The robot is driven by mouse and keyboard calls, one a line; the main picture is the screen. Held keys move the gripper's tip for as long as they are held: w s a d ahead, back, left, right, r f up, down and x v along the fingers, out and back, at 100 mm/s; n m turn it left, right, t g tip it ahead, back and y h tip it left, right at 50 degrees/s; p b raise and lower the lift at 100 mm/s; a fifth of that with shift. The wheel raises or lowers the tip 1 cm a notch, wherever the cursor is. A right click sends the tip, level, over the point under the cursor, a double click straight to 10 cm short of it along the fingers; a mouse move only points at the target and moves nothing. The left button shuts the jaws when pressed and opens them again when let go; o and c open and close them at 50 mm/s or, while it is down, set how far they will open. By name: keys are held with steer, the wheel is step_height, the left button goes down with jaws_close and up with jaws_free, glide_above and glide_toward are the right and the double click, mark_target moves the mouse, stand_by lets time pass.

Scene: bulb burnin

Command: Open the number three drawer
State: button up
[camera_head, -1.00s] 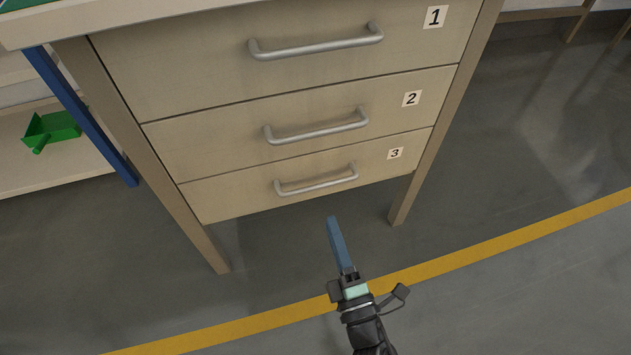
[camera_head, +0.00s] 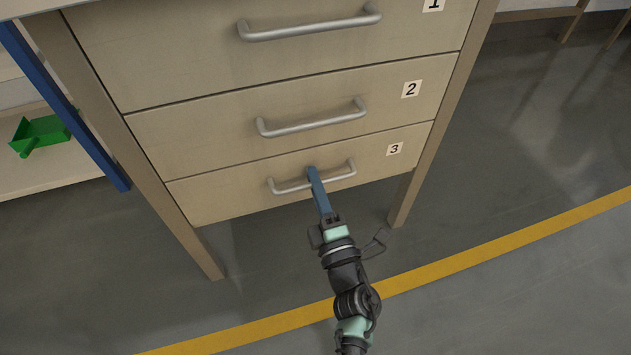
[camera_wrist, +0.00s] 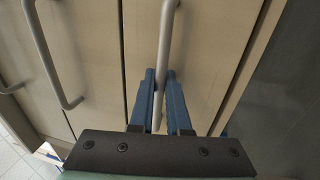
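The number three drawer (camera_head: 240,192) is the lowest of the drawers in the cabinet, marked with a "3" label (camera_head: 395,149). Its front sits flush in the cabinet, so it is closed. Its silver bar handle (camera_head: 341,176) runs across the front. My gripper (camera_head: 312,172) is at the middle of this handle. In the wrist view my gripper's blue fingers (camera_wrist: 161,78) stand on either side of the handle (camera_wrist: 166,45), with it between them. They look open, with little room around the bar; contact is hard to make out.
The drawer two handle (camera_head: 312,121) and drawer one handle (camera_head: 310,26) are above. Cabinet legs (camera_head: 405,195) stand at both sides. A blue post (camera_head: 65,105) and a green object (camera_head: 40,133) on a shelf are at left. The floor in front is clear, with a yellow line (camera_head: 480,251).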

jaws_close()
steer(key=shift+s, duration=0.1)
stand_by(1.2)
